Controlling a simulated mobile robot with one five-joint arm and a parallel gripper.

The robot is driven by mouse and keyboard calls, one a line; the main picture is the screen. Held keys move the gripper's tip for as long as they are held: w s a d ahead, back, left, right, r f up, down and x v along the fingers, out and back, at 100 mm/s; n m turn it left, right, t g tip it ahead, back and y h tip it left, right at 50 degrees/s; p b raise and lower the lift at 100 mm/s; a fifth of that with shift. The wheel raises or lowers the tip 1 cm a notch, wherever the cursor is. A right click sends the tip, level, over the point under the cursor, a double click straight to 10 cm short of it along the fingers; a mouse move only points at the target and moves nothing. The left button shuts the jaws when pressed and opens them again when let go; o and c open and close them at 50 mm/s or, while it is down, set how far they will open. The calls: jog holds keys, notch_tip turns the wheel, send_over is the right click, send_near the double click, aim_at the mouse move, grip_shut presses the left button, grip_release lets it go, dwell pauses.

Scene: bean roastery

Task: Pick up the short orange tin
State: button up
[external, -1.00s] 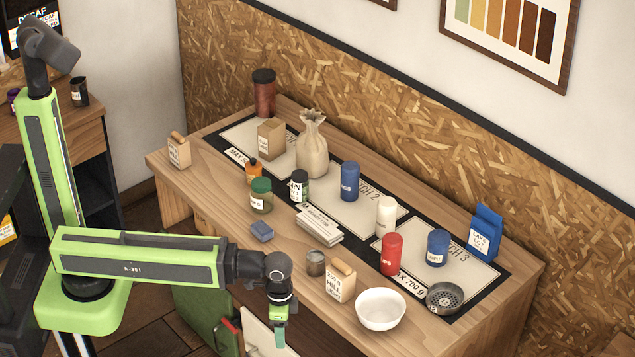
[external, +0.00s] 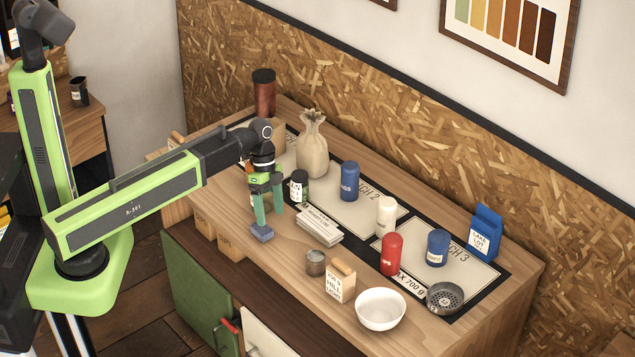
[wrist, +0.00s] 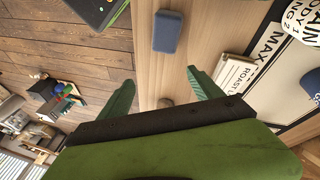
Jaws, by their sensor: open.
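The short orange tin (external: 248,170), with a dark top, stands near the left end of the counter. In the external view my wrist and gripper hide most of it, and only a sliver shows. It is not visible in the wrist view. My gripper (external: 268,214) points down with its fingers apart and nothing between them. It is in front of the tin in the picture, over the counter near a small blue block (external: 262,232). The wrist view shows both green fingers spread (wrist: 160,88) and the blue block (wrist: 167,32) beyond them.
A green-lidded jar is mostly hidden behind my fingers. A dark-lidded jar (external: 299,186), a stack of cards (external: 319,226) and a cloth sack (external: 312,152) stand to the right. A tall brown canister (external: 264,92) stands at the back.

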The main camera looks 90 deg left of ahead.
jog(key=s+a+r+m+p, duration=0.1)
jog(key=a+r+p, duration=0.1)
jog(key=a, duration=0.3)
jog(key=s+a+r+m+y+p, duration=0.1)
jog(key=a+r+m, duration=0.1)
jog(key=a, duration=0.4)
jog(key=s+a+r+m+y+p, duration=0.1)
jog(key=a+r+m+p, duration=0.1)
jog(key=a, duration=0.4)
jog(key=shift+s+r+g+p, duration=0.25)
jog(key=shift+r+g+p, duration=0.05)
jog(key=shift+r, duration=0.55)
jog(key=s+a+r+m+y+p, duration=0.25)
jog(key=s+a+m, duration=0.2)
jog(key=a, duration=0.55)
jog(key=shift+g+h, duration=0.35)
jog(key=shift+g, duration=0.05)
jog(key=f+b, duration=1.2)
jog(key=shift+s+d+f, duration=0.1)
jog(key=shift+s+f, duration=0.2)
jog(key=shift+s, duration=0.05)
notch_tip(320, 180, down, 5)
jog(key=b, duration=0.5)
jog(key=shift+w+f+b, duration=0.1)
jog(key=shift+f+b, duration=0.1)
jog(key=shift+b, duration=0.2)
jog(key=shift+r, duration=0.2)
jog(key=c, duration=1.5)
jog(key=shift+o, duration=0.2)
